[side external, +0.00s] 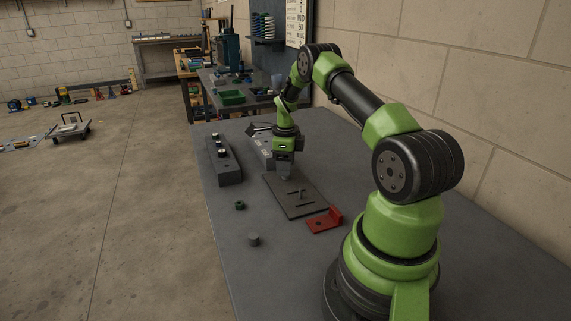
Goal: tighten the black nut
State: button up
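My gripper (285,176) points down over the far end of a flat dark plate (311,207). Its fingers are too small in this view to tell whether they are open or shut, or whether they hold anything. The plate has a slot and a small upright post on it. I cannot pick out the black nut with certainty. Several small dark and light pieces (218,146) stand on a long dark block (224,170) left of the gripper. A dark green nut-like ring (239,205) lies on the table left of the plate.
A red bracket (325,221) lies by the plate's near right corner. A short grey cylinder (253,239) stands on the grey table (275,285) near its left edge. A grey block (263,149) stands just behind the gripper. The table's front is mostly clear.

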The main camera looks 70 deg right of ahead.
notch_tip(320, 180, up, 10)
jog(key=shift+f, duration=0.2)
jog(key=a+r+n+t, duration=0.4)
jog(key=a+r+n, duration=1)
jog(key=a+r, duration=0.4)
jog(key=s+a+n+t+y, duration=0.2)
jog(key=s+a+n+t, duration=0.1)
jog(key=s+a+n, duration=1.1)
jog(key=shift+s+r+n, duration=0.2)
jog(key=shift+r+n, duration=0.05)
jog(key=shift+n, duration=0.35)
